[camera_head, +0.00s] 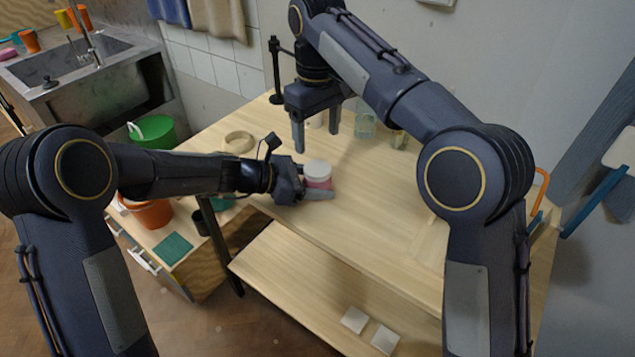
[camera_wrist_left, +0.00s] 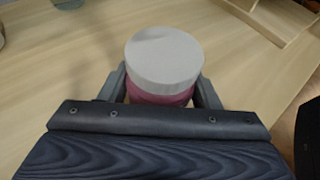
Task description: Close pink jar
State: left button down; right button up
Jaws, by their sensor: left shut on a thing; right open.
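The pink jar (camera_head: 318,184) stands upright on the wooden table with a white lid (camera_head: 317,168) on its top. My left gripper (camera_head: 318,192) is shut on the jar's pink body, low down. In the left wrist view, the pink body (camera_wrist_left: 160,97) sits between the two fingers, and the white lid (camera_wrist_left: 164,57) covers its top. I cannot tell whether the lid is screwed tight. My right gripper (camera_head: 316,138) is open, pointing down above the table behind the jar, apart from the lid.
A glass jar (camera_head: 365,125) and another small jar (camera_head: 400,139) stand at the back of the table. A wooden ring (camera_head: 239,142) lies at the left. Two white tiles (camera_head: 354,319) lie on the lower shelf.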

aim_at(316, 168)
jog(key=n, duration=0.7)
jog(key=shift+f, duration=0.15)
jog(key=shift+f, duration=3.9)
jog(key=c, duration=1)
jog(key=m, duration=0.8)
jog(key=shift+m, duration=0.4)
jog(key=o, duration=1.1)
jog(key=shift+s+a, duration=0.1)
